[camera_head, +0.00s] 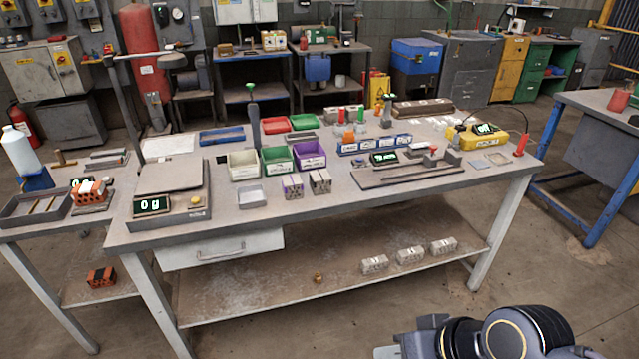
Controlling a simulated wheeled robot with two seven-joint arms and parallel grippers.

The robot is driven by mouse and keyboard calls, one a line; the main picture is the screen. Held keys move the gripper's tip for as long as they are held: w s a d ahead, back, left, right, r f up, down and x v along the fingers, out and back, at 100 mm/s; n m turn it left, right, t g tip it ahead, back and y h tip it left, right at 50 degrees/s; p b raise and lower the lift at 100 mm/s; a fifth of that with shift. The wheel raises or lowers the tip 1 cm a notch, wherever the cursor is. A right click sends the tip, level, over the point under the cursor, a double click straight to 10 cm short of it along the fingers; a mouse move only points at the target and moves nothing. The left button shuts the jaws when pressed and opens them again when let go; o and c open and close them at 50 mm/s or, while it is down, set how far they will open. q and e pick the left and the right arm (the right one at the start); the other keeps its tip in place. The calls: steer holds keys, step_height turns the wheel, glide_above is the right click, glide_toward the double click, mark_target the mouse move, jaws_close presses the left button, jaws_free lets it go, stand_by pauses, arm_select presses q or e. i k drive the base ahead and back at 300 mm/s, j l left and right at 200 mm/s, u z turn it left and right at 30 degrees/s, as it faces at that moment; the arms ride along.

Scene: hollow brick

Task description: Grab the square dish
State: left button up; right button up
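A small pale grey square dish (251,195) lies near the front edge of the workbench, between the scale and two small hollow bricks. It looks empty, shallow and low-rimmed. My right arm shows at the bottom right, in front of the bench. My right gripper (398,346) is at the bottom edge, partly cut off, well apart from the dish and lower in the picture. Its fingers do not show clearly. My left gripper is not in view.
A scale (170,191) reading 0 g stands left of the dish. Cream (243,166), green (278,161) and purple (309,154) bins stand behind it. Two hollow bricks (292,187) are close on its right. The bench front below the dish has a drawer (220,248).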

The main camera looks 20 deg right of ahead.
mark_target(250, 197)
steer(key=i+l+u, duration=0.3)
steer(key=i+l, duration=0.3)
steer(key=i+l+u, duration=0.3)
steer(key=i+l, duration=0.35)
steer(key=l, duration=0.1)
